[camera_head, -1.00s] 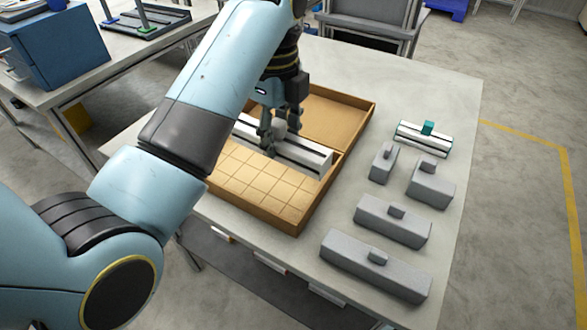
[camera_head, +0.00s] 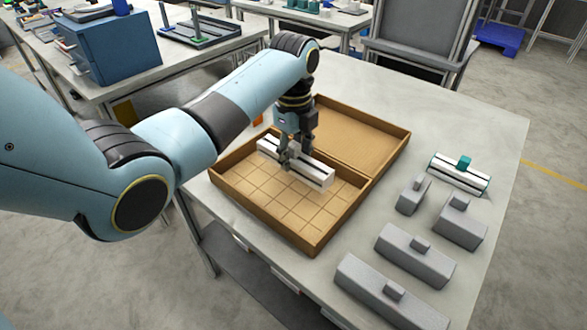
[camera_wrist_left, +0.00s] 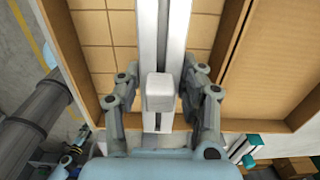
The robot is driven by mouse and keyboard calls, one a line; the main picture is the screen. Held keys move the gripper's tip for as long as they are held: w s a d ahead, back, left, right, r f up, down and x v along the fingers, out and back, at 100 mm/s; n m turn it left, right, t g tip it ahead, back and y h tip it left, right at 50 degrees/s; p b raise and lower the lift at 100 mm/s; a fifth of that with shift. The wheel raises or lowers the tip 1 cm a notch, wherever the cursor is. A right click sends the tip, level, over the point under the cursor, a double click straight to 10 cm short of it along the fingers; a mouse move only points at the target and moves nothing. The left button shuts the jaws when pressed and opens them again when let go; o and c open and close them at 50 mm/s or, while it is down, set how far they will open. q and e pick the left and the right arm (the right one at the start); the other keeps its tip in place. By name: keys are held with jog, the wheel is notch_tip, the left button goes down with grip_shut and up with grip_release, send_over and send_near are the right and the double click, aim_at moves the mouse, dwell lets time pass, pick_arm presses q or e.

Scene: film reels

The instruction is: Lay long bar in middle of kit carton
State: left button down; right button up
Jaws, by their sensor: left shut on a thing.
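The long bar (camera_head: 318,174) is white with a dark groove along its top and a white block on it. My left gripper (camera_head: 291,152) is shut on that block, with its fingers on either side. The bar lies lengthwise over the gridded part of the kit carton (camera_head: 265,219), parallel to the divider and close to it. My right gripper is not in view.
The carton's far compartment (camera_head: 365,125) is empty. To its right stand several grey blocks with knobs (camera_head: 415,255) and a white bar with a teal knob (camera_head: 460,176). A blue box (camera_head: 108,45) stands on another table at the back left.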

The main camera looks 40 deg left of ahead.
aim_at(294, 168)
pick_arm(q)
jog(key=shift+f, duration=2)
jog(key=shift+f, duration=0.1)
jog(key=c, duration=0.8)
grip_release()
notch_tip(294, 168, up, 12)
jog(key=shift+r, duration=0.15)
